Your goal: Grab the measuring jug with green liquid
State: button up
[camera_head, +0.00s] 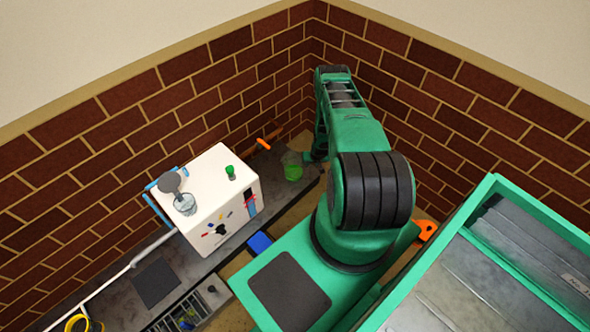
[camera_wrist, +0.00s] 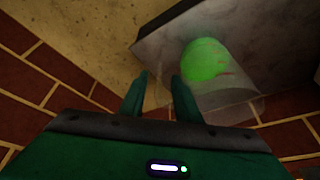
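The measuring jug with green liquid (camera_head: 292,167) stands at the far end of the dark counter, near the brick corner. In the wrist view the clear jug with its bright green liquid (camera_wrist: 205,60) is up and to the right of the fingers. My gripper (camera_wrist: 160,85) is open, with two dark green fingers apart and nothing between them. The right finger is close to the jug or overlaps its clear wall in the picture; I cannot tell if they touch. In the head view my arm reaches into the corner and my gripper is low beside the jug, mostly hidden.
A white machine (camera_head: 215,200) with knobs stands on the counter (camera_head: 180,262), left of the jug. A small green-filled vessel (camera_head: 230,172) and a glass vessel (camera_head: 187,204) sit on its top. An orange item (camera_head: 264,144) lies near the wall. Brick walls (camera_head: 200,90) close in the corner.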

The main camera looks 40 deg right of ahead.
aim_at(311, 165)
jog(key=shift+x, duration=2.75)
grip_shut()
